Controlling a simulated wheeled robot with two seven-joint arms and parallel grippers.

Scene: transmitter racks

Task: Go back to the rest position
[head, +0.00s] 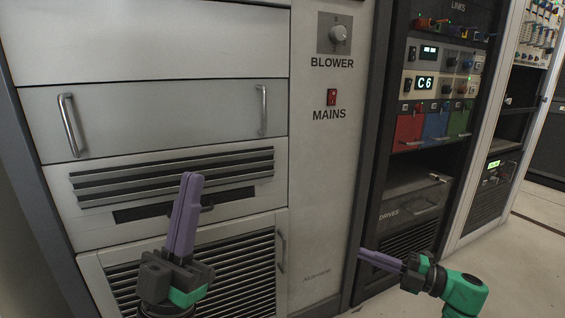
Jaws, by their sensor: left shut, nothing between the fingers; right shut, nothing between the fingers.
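My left gripper (187,185) is shut and empty, with its purple fingers pointing up in front of the grey cabinet's slatted vent. My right gripper (363,252) is shut and empty at the lower middle right. Its purple fingers point left, in front of the dark rack's lower left edge. Both grippers appear apart from the cabinets, though the exact gap cannot be told from this one view.
The grey cabinet (185,112) has a drawer with two handles, a BLOWER knob (338,33) and a red MAINS switch (331,97). The dark rack has a C6 display (424,83) and red, blue and green modules (436,126). Pale floor (520,235) is clear at right.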

